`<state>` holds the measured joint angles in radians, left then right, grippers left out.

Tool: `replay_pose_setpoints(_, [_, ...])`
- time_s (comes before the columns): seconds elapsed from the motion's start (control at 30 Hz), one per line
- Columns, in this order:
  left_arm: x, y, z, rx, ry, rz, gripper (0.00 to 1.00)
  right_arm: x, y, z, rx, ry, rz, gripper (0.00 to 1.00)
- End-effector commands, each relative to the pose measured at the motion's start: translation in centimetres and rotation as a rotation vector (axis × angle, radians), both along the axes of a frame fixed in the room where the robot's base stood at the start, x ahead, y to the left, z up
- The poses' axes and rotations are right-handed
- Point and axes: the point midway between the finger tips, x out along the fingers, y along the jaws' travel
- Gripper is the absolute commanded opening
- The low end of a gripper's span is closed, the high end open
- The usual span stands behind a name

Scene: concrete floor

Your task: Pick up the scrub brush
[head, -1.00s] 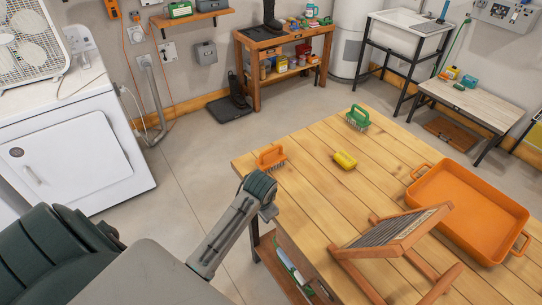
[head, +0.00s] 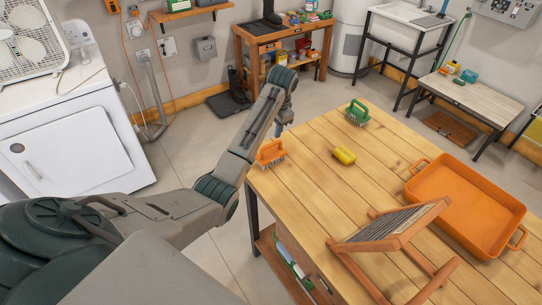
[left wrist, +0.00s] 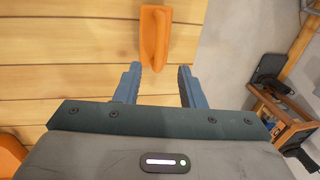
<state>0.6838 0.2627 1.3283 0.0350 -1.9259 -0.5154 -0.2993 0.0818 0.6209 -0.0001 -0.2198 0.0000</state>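An orange scrub brush (head: 270,153) with bristles below lies at the left edge of the wooden table (head: 305,185). A green brush (head: 357,113) with bristles stands near the far edge. My left gripper (head: 281,129) is above the table's left edge, close to the orange brush. In the left wrist view the left gripper (left wrist: 160,68) is open, its two fingers apart. The orange brush (left wrist: 155,35) is ahead, its near end in line with the gap between the fingertips; nothing is gripped. My right gripper is out of view.
A yellow sponge-like block (head: 344,156) lies right of the orange brush. A wooden-framed washboard (head: 392,228) and an orange tray (head: 470,207) take up the table's right part. Bare boards lie between them. A white appliance (head: 75,155) stands at the left.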

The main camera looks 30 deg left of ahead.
Motion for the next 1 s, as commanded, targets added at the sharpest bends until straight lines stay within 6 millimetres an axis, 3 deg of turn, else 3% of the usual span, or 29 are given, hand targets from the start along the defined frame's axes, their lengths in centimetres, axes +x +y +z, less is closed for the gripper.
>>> replay_pose_setpoints(0.3, [0.4,0.9,-4.0,-0.001,0.007,-0.001,0.36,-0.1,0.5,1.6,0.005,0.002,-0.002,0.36])
replay_pose_setpoints(0.47, [0.5,1.1,-5.2,-0.002,0.004,0.0,0.36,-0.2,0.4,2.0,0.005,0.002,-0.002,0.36])
replay_pose_setpoints(0.7, [0.8,1.5,-7.7,-0.002,0.007,0.0,0.36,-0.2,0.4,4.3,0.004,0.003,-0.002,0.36])
replay_pose_setpoints(0.83, [0.9,1.7,-9.5,-0.002,0.005,0.0,0.36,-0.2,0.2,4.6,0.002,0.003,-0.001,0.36])
replay_pose_setpoints(1.0, [1.0,1.8,-10.3,-0.001,0.003,-0.001,0.36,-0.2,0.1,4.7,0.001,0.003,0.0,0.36])
